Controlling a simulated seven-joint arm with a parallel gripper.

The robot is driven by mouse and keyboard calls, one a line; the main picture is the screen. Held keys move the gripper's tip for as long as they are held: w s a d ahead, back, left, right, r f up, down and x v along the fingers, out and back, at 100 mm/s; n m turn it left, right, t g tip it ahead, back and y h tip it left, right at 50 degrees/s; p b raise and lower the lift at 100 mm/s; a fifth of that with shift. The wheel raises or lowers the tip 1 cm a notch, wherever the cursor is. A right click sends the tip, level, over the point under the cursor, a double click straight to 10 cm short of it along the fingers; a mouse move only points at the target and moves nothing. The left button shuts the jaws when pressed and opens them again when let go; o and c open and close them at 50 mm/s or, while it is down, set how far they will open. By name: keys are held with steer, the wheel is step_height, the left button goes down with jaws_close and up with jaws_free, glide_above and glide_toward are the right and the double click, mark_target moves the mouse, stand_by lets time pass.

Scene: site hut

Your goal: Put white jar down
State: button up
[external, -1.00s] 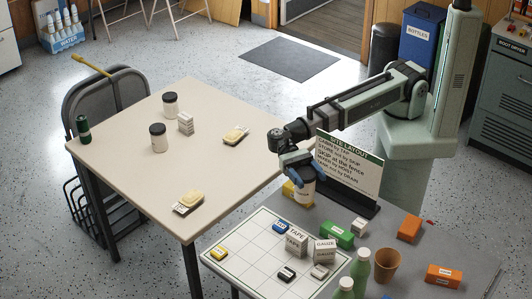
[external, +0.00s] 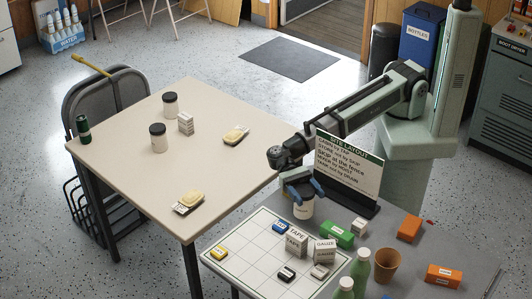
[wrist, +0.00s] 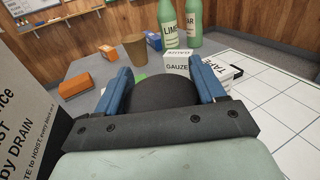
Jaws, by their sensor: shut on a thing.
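My gripper (external: 301,189) has its blue fingers shut on a white jar (external: 304,209) with a dark lid. The jar is upright, low over the grey table just beyond the far edge of the white grid board (external: 240,257). I cannot tell whether its base touches the table. In the wrist view the dark round lid (wrist: 166,94) sits between the two blue fingers and hides the jar's body. Two similar dark-lidded jars, one nearer (external: 158,141) and one farther (external: 170,107), stand on the beige table.
A layout sign (external: 350,165) stands close behind my gripper. A green box (external: 338,236), a blue block (external: 281,227), a tape box (external: 297,243) and a gauze box (external: 325,250) are near the jar. Green bottles (external: 360,270) and a brown cup (external: 387,264) stand nearer the front.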

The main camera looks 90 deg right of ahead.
steer(key=shift+f, duration=1.4)
steer(key=o, duration=1.7)
steer(key=shift+f, duration=0.1)
steer(key=v, duration=1.2)
steer(key=shift+o, duration=0.2)
